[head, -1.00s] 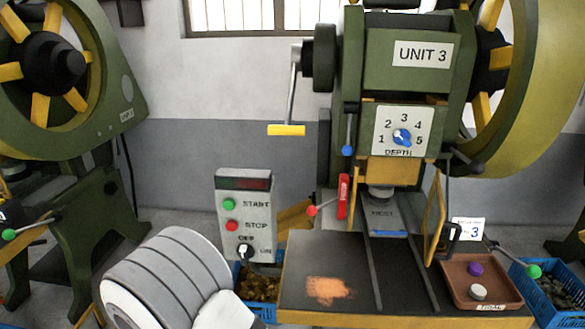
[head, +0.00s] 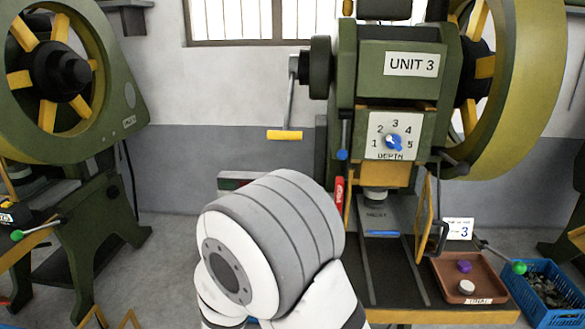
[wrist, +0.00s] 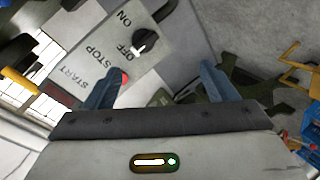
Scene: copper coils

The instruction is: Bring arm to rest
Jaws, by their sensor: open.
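My gripper shows in the wrist view (wrist: 160,88) with its two blue-grey fingers spread wide apart and nothing between them. Beyond the fingers is the grey control box (wrist: 95,50) with a red STOP button, a START label and a black OFF/ON knob; it looks upside down there. The left finger overlaps the box near the red button; I cannot tell whether it touches. In the head view my white and grey arm hides nearly all of the control box, leaving its dark top edge (head: 235,180). My gripper is hidden in the head view.
The green UNIT 3 press (head: 400,95) stands right of my arm, with a crank handle (head: 285,134) and a dark bench (head: 400,295). A brown tray (head: 440,275) holds a purple and a white piece. A blue crate (head: 545,312) is at right. Another press (head: 95,205) stands left.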

